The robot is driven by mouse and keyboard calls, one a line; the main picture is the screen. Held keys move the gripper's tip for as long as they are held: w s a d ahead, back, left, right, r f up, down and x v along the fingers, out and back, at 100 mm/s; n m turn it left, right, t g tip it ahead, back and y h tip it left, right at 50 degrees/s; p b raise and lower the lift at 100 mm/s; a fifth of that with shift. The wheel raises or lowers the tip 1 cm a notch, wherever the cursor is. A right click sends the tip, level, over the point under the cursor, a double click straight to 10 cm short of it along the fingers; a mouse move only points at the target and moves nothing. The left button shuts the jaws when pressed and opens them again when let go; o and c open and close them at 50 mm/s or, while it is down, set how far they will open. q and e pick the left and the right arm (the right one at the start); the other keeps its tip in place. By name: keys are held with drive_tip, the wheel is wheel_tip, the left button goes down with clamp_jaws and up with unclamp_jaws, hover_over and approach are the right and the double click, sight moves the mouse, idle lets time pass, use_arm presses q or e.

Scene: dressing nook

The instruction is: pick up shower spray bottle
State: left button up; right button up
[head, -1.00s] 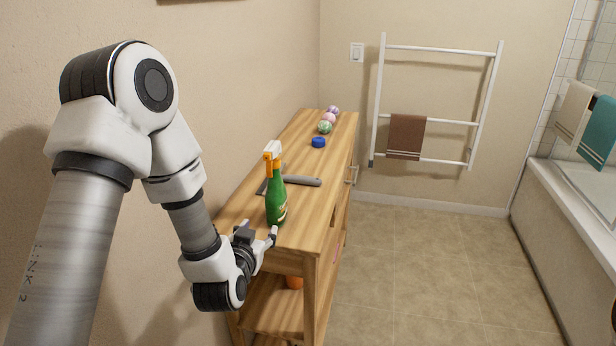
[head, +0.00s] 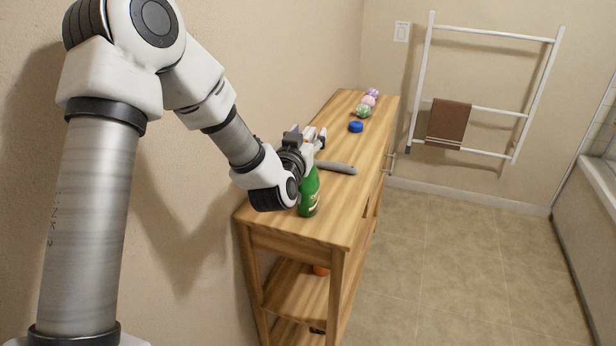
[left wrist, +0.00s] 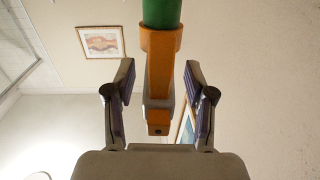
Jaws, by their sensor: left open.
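The shower spray bottle (head: 309,197) stands upright near the front end of the wooden console table. It has a green body and an orange spray head, which my gripper hides in the head view. My left gripper (head: 310,138) is at the bottle's top. In the left wrist view, the bottle's orange neck and trigger (left wrist: 160,62) lie between the two spread fingers of my left gripper (left wrist: 159,80), with a visible gap on each side. Part of the green body (left wrist: 162,12) shows at the top edge. My right gripper is not in view.
A grey long-handled item (head: 338,167) lies on the wooden table (head: 335,228) just behind the bottle. A blue round object (head: 356,127) and several colourful balls (head: 364,111) sit farther back. The wall runs close along the table's left side. The floor to the right is clear.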

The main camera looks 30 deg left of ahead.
use_arm(q)
drive_tip(key=shift+w+a+f, duration=0.1)
drive_tip(key=shift+w+f, duration=0.05)
drive_tip(key=shift+w, duration=0.3)
drive_tip(key=shift+c, duration=0.3)
drive_tip(key=shift+s, duration=0.1)
clamp_jaws()
drive_tip(key=shift+r, duration=0.2)
